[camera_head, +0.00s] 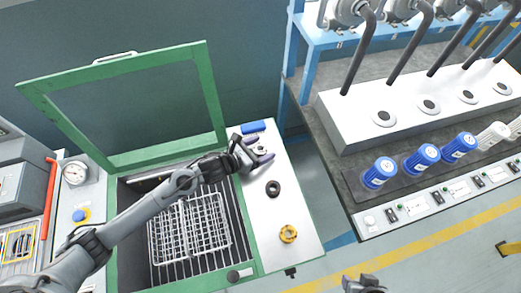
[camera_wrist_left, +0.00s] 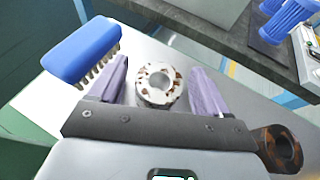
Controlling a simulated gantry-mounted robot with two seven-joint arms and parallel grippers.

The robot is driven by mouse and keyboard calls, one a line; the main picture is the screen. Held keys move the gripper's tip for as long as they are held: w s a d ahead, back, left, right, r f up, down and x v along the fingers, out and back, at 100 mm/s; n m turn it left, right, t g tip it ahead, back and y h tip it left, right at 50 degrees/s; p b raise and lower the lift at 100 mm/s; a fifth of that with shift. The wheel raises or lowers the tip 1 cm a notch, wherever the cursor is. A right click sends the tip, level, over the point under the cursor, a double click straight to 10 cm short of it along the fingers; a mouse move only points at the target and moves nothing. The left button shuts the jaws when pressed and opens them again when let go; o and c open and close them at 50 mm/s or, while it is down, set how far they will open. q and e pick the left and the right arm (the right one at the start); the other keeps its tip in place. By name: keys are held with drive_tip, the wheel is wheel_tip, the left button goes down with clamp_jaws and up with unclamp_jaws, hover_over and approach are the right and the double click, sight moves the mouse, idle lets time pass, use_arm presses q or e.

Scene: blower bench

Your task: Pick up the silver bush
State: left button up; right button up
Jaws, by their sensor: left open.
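The silver bush (camera_wrist_left: 156,98) is a pale metal ring with brown rusty patches. In the left wrist view it lies on the grey bench top between the two purple fingers of my left gripper (camera_wrist_left: 157,88), with a gap on each side. My left gripper (camera_head: 259,152) is open and low over the bench top in the head view, where it largely hides the bush.
A blue brush (camera_wrist_left: 85,48) lies left of the fingers. A dark ring (camera_head: 273,194) and a brass-yellow ring (camera_head: 288,240) lie nearer on the bench top (camera_head: 295,205). A green-framed basin (camera_head: 250,225) with a wire basket stands left. Blue-capped parts line the right bench.

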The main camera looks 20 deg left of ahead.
use_arm(q)
drive_tip(key=shift+f, duration=0.1)
drive_tip(key=c, duration=1.2)
drive_tip(key=shift+r, duration=0.2)
drive_tip(key=shift+c, duration=0.2)
